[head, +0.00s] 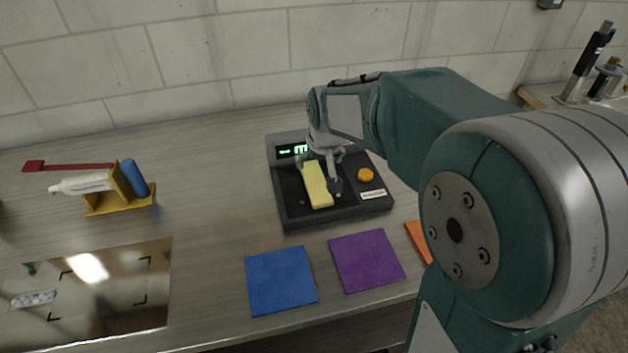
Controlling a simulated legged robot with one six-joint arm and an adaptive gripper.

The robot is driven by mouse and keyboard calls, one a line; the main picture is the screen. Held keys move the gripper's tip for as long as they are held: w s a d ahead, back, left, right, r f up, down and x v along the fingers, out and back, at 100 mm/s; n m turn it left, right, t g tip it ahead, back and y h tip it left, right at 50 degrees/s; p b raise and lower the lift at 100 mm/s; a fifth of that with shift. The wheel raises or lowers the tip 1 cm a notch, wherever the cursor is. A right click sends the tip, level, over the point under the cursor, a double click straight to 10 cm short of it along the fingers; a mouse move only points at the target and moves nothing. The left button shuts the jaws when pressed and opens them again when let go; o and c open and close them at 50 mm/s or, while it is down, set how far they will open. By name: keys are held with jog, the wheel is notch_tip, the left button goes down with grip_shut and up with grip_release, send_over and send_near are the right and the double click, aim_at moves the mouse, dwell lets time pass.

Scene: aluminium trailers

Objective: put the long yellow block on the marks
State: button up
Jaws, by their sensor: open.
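The long yellow block (317,190) lies on the dark plate of a black device (290,213) with a lit green display, in the middle of the head view. My gripper (320,174) is over the block, pointing down, with its fingers apart on either side of it. I cannot tell whether the fingers touch the block. Black corner marks (139,294) show on a glossy panel (110,312) at the lower left. The far end of the block is partly hidden by my gripper.
A yellow stand (108,206) holds a blue cylinder (135,178) and a white bottle-like item (82,184); a red tool (62,167) is behind. Blue (281,281), purple (366,261) and orange (418,242) squares lie in front. An orange button (365,175) is on the device.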

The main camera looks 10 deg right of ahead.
aim_at(315, 181)
jog(key=x, duration=1)
jog(key=shift+d, duration=0.15)
jog(key=shift+s, duration=0.1)
jog(key=c, duration=0.8)
